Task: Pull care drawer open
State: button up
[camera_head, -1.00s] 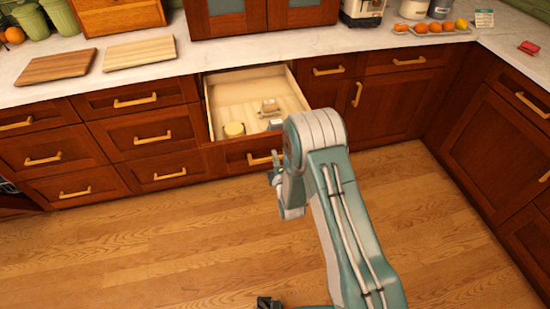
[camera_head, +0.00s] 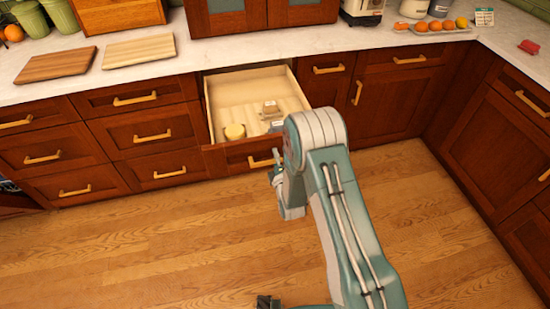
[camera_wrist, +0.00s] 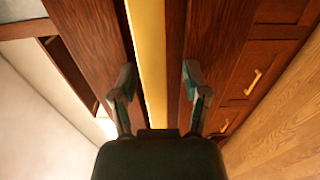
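The drawer (camera_head: 225,158) under the counter stands open, its pale inside showing. Its golden bar handle (camera_head: 260,162) is on the dark red wood front. My gripper (camera_head: 276,181) is just in front of the drawer front, partly hidden by my arm in the head view.
Inside the drawer are a round yellowish item (camera_head: 235,131) and a small tan item (camera_head: 270,107). Closed drawers (camera_head: 152,137) flank it on the left and a cabinet door (camera_head: 385,105) on the right. Cutting boards (camera_head: 139,52) lie on the counter. The wooden floor (camera_head: 150,240) is clear.

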jog(key=v, duration=1.2)
jog(key=w+d+r+m+g+h, duration=0.1)
jog(key=d+r+m+g+h, duration=0.3)
jog(key=r, duration=0.6)
jog(key=w+d+r+m+g+y, duration=0.1)
jog(key=w+d+r+m, duration=0.1)
jog(key=r+m, duration=0.6)
jog(key=s+d+r+m+g, duration=0.2)
jog(key=s+r+m, duration=0.1)
jog(key=s, duration=0.5)
jog(key=s+d+r+m+g+h, duration=0.1)
jog(key=s+d+r+m+g, duration=0.1)
jog(key=s+r, duration=0.4)
jog(key=s+d+r+m+g+h, duration=0.1)
jog(key=s+d+r+m+g, duration=0.1)
jog(key=s, duration=1)
notch_tip(320, 180, up, 3)
jog(key=shift+d+f+m+g, duration=0.15)
jog(key=shift+d+m+g, duration=0.25)
jog(key=shift+d+m, duration=0.6)
jog(key=shift+s+a, duration=0.1)
